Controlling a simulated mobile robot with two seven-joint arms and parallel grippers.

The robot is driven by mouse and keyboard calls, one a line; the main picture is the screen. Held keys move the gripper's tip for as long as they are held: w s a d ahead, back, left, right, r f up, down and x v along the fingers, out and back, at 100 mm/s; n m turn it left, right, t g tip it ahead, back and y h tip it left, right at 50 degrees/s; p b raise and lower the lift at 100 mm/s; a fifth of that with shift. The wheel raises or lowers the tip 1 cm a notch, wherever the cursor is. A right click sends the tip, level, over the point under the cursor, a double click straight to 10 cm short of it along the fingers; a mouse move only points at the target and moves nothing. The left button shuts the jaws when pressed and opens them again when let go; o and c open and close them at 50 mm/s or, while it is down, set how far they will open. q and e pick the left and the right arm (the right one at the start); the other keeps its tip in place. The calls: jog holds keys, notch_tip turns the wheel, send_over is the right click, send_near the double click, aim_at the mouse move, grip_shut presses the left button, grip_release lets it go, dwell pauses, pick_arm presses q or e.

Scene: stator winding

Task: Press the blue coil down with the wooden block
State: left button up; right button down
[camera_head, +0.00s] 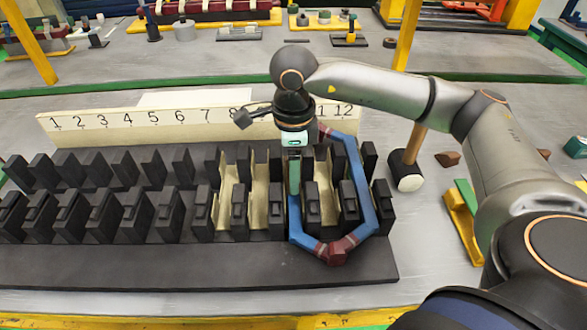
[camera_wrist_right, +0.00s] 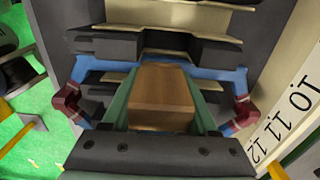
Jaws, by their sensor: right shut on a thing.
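The blue coil (camera_head: 361,185), a six-sided loop with red-taped ends, sits around teeth at the right of the black stator (camera_head: 200,272). It also shows in the wrist view (camera_wrist_right: 222,76), with a red end at each side. My right gripper (camera_head: 294,190) points down over the coil's left side. The head view hides the block behind the gripper. My left gripper is out of view.
A numbered white board (camera_head: 140,120) stands behind the stator. Cream liners (camera_head: 228,195) line several slots left of the coil and inside it. A mallet (camera_head: 408,165) stands to the right, near a yellow bracket (camera_head: 461,222). The stator's left slots are empty.

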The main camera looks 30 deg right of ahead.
jog(key=shift+f+b, duration=0.7)
jog(key=shift+b, duration=0.2)
dwell(1.3)
dwell(0.5)
notch_tip(320, 180, up, 4)
jog(key=p, duration=0.2)
jog(key=shift+p, duration=0.3)
jog(key=shift+r+p, duration=0.3)
jog(key=shift+r, duration=0.05)
notch_tip(320, 180, up, 7)
jog(key=p, duration=0.4)
jog(key=shift+p, duration=0.35)
